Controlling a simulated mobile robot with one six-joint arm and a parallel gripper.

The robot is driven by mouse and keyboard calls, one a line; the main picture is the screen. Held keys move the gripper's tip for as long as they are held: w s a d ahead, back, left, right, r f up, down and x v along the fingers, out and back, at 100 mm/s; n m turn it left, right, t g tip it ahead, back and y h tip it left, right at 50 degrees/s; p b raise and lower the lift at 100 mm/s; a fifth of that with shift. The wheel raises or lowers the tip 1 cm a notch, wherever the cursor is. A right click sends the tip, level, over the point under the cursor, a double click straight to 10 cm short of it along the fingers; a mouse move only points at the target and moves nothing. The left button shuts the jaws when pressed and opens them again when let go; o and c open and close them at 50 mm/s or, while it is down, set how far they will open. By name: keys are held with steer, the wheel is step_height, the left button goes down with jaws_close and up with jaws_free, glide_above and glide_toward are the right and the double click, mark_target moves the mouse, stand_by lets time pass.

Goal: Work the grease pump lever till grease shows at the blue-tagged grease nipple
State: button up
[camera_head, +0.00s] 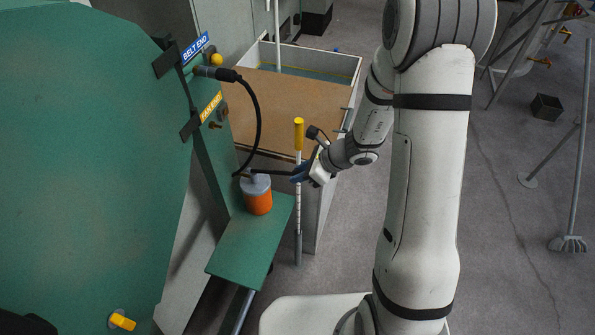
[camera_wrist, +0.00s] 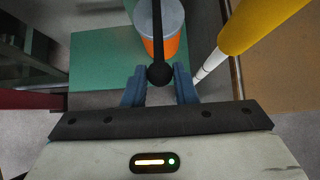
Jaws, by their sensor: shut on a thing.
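The grease pump (camera_head: 258,198), an orange can with a grey top, stands on a green shelf (camera_head: 238,254). Its black lever (camera_head: 270,172) sticks out to the right, about level. My gripper (camera_head: 298,172) is shut on the lever's end. In the wrist view, the blue fingers of my gripper (camera_wrist: 160,86) flank the lever's round black knob (camera_wrist: 159,74). A black hose (camera_head: 258,115) runs from the pump up to a coupler (camera_head: 215,73) below the blue tag (camera_head: 195,47), "BELT END". The coupler hides the nipple. A yellow blob (camera_head: 216,59) sits beside it; I cannot tell whether it is grease.
A yellow tag (camera_head: 210,106) marks a second fitting lower down. A yellow-topped white rod (camera_head: 298,190) stands upright close to my gripper. A large green housing (camera_head: 80,150) fills the left. A brown-panelled bin (camera_head: 290,105) stands behind.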

steer(key=shift+d+f+b, duration=0.25)
steer(key=shift+f+b, duration=0.4)
steer(key=shift+b, duration=0.1)
steer(key=r+p, duration=0.1)
steer(key=a+r+p, duration=0.1)
steer(key=r, duration=0.1)
steer(key=r+p, duration=0.1)
steer(key=r, duration=0.1)
steer(key=shift+w+a+p, duration=0.3)
steer(key=shift+w, duration=0.05)
steer(key=shift+w+a+r, duration=0.15)
steer(key=shift+a+r, duration=0.1)
steer(key=shift+r, duration=0.1)
steer(key=shift+w+a+r+p, duration=0.15)
steer(key=shift+a+r+p, duration=0.3)
steer(key=shift+r+p, duration=0.25)
steer(key=o, duration=0.9)
steer(key=shift+f, duration=0.15)
